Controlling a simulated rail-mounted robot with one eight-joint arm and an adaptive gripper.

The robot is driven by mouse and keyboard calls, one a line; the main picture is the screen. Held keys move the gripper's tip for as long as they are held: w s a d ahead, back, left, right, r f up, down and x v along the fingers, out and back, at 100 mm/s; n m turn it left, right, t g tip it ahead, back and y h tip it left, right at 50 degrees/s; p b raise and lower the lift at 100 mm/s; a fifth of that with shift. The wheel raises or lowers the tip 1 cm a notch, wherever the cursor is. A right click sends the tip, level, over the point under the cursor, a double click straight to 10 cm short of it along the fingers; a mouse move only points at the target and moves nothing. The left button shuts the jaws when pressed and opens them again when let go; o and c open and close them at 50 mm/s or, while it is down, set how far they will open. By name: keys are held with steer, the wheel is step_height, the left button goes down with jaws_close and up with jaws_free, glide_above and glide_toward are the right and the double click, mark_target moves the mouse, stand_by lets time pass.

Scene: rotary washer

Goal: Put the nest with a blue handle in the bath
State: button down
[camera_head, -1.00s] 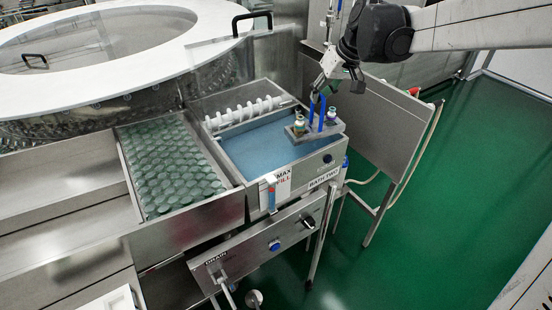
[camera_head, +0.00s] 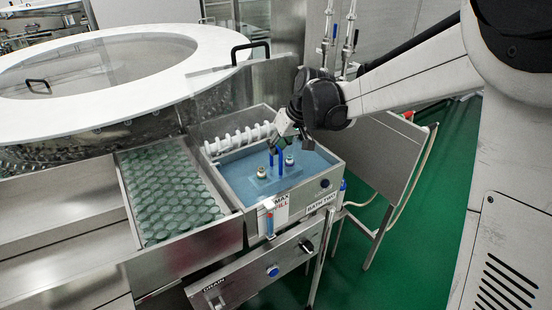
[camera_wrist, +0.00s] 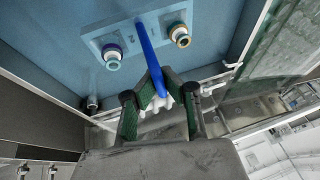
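The nest (camera_head: 268,181) is a flat plate with an upright blue handle (camera_head: 280,160) and two small round fittings on it. It sits within the bath (camera_head: 235,197), its plate looking blue through the liquid. My gripper (camera_head: 281,139) is at the top of the handle. In the wrist view, the fingers of my gripper (camera_wrist: 160,80) close around the blue handle (camera_wrist: 149,45), and the nest plate (camera_wrist: 137,36) lies beyond it in the blue bath. Whether the plate touches the bath floor I cannot tell.
A tray of green glass pieces (camera_head: 168,190) is left of the bath. White rollers (camera_head: 238,140) line the bath's back edge. A large round white-rimmed washer (camera_head: 200,75) stands behind left. A metal side panel (camera_head: 385,155) is on the right.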

mark_target(276, 174)
steer(key=shift+f, duration=1.8)
steer(key=shift+f, duration=0.15)
steer(key=c, duration=1.9)
jaws_free()
